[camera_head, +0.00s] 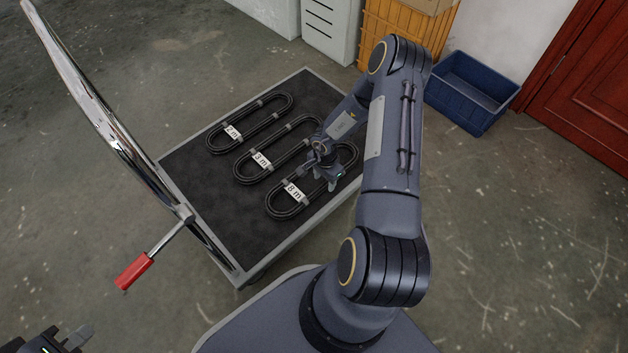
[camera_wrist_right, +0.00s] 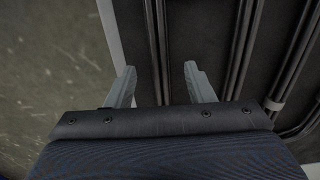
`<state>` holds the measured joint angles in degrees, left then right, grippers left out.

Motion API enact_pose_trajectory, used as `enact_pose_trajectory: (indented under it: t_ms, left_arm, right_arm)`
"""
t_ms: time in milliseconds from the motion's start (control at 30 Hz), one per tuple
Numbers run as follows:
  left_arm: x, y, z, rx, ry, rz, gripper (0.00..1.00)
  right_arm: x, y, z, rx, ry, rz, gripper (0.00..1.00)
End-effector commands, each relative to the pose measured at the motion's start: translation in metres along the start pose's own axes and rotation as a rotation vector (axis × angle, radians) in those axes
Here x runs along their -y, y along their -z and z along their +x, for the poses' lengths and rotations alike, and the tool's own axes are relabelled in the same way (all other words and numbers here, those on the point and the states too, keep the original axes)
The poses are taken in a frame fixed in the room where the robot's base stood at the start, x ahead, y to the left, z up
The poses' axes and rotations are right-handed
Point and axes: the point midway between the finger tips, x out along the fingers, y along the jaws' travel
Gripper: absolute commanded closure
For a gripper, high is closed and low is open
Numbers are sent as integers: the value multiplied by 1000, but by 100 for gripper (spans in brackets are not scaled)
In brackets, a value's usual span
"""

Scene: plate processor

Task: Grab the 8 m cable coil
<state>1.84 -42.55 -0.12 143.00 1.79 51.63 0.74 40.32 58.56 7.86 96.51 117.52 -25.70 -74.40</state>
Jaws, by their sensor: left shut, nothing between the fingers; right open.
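Three black cable coils lie side by side on a dark cart deck, labelled 2 m (camera_head: 232,131), 3 m (camera_head: 262,159) and 8 m (camera_head: 292,192). The 8 m coil is the nearest one. My right gripper (camera_head: 331,184) is over the right part of the 8 m coil and hides some of it. In the right wrist view its open fingers (camera_wrist_right: 162,78) stand apart, with a pair of dark cable strands (camera_wrist_right: 157,45) running between them. I cannot tell whether the fingers touch the cable. My left gripper (camera_head: 76,338) is shut and empty at the bottom left, away from the cart.
The cart (camera_head: 210,215) has a raised pale rim and a tall chrome handle (camera_head: 110,130) at left, with a red grip (camera_head: 134,271). A blue crate (camera_head: 465,98), a yellow crate (camera_head: 405,28) and a red door (camera_head: 590,85) are behind. The floor at right is clear.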

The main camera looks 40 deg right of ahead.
Motion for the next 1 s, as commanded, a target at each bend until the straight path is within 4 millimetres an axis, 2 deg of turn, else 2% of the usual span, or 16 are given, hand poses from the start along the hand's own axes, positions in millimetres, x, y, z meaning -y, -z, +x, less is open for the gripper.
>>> enact_pose_trajectory:
  t_ms: [33,133,400,767,1000]
  left_arm:
    - [6,-6,12,0,0,0,100]
    - [8,-9,17,1,0,0,100]
    - [7,-8,15,0,0,0,100]
    - [7,-8,15,0,0,0,100]
    - [7,-8,15,0,0,0,100]
  right_arm:
    - [-1,1,16,0,-1,0,52]
    - [0,0,27,0,0,0,52]
    - [0,1,27,-1,1,0,53]
    - [0,1,27,0,1,0,100]
    - [0,1,26,-1,3,0,100]
